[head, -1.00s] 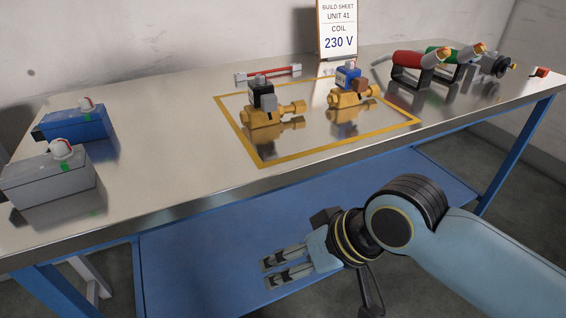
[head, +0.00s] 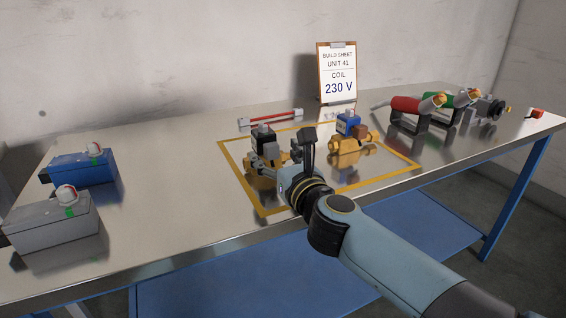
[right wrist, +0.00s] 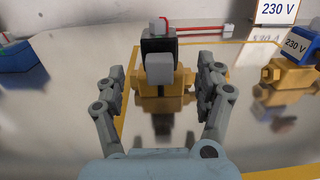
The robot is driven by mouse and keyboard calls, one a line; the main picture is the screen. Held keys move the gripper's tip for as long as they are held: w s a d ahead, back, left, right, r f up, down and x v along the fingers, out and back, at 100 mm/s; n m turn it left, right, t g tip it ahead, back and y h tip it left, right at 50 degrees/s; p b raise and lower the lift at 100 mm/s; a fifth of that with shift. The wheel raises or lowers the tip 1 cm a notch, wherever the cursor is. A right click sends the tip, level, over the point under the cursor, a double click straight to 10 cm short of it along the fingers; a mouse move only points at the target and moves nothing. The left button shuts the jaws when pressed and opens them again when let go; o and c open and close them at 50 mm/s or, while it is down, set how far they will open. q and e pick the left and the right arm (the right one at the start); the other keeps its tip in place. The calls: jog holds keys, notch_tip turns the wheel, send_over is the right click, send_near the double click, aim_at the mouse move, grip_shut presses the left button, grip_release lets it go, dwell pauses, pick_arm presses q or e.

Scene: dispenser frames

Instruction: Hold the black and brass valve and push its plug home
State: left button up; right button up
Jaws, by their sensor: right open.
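The black and brass valve (head: 263,141) stands upright inside the yellow outline on the table, partly hidden by my right gripper in the head view. In the right wrist view the valve (right wrist: 158,88) has a brass body, a black coil and a grey plug (right wrist: 159,69) on its near face. I cannot tell how far in the plug sits. My right gripper (right wrist: 164,82) is open, with one finger on each side of the valve and visible gaps between. My left gripper is not in view.
A blue and brass valve (head: 349,127) stands to the right inside the outline. A red bar (head: 270,117) lies behind. Blue (head: 83,168) and grey (head: 52,220) boxes stand left. A 230 V sign (head: 338,72) stands at the back.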

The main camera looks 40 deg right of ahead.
aim_at(265, 143)
jog(key=x, duration=0.6)
jog(key=shift+w, duration=0.3)
grip_shut()
dwell(1.0)
